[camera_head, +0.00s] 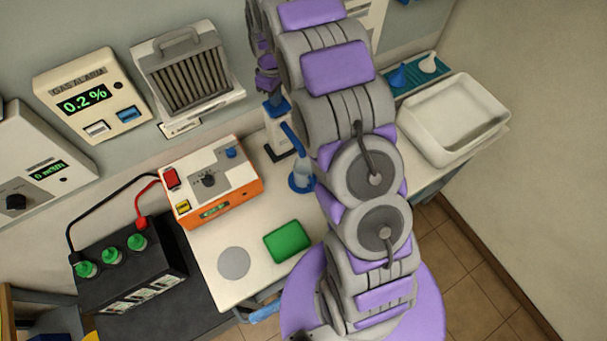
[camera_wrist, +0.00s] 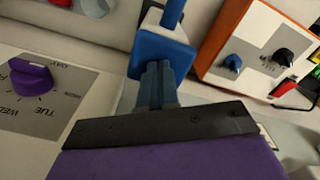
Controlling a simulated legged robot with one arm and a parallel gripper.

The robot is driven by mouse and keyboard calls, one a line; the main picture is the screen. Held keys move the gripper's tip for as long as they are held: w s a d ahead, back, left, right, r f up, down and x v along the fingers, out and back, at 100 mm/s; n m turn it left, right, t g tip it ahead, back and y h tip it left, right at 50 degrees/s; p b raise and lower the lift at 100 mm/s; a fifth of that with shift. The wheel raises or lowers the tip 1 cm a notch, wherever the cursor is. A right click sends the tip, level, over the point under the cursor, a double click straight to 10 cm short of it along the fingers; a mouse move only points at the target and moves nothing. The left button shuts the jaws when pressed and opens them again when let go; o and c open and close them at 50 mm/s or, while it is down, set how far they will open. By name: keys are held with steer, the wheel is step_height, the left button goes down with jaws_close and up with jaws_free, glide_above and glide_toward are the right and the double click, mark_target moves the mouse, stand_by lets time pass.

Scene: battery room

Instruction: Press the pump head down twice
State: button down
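The pump (camera_head: 277,108) has a blue head and stands on the bench near the wall, partly hidden by my arm. A blue spout slants from it toward a clear vessel with a blue base (camera_head: 301,181). In the wrist view the blue pump head (camera_wrist: 160,52) is just beyond my fingertips, its spout running up out of the picture. My gripper (camera_wrist: 158,72) has its blue-grey fingers together, with nothing seen between them. The fingertips overlap the near edge of the pump head; I cannot tell whether they touch it. In the head view my gripper is mostly hidden.
An orange-and-white charger (camera_head: 212,183) stands left of the pump. A green pad (camera_head: 288,241) and grey disc (camera_head: 234,262) lie in front. A white tray (camera_head: 455,118) is at right. A purple-knobbed day dial (camera_wrist: 32,78) is close by in the wrist view.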

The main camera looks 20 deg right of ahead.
steer(key=shift+r+p, duration=0.35)
steer(key=shift+r, duration=1.7)
steer(key=shift+f, duration=0.25)
steer(key=shift+f+b, duration=0.7)
steer(key=shift+f, duration=1.8)
steer(key=shift+r, duration=0.1)
steer(key=shift+r+p, duration=0.55)
steer(key=shift+r, duration=2.1)
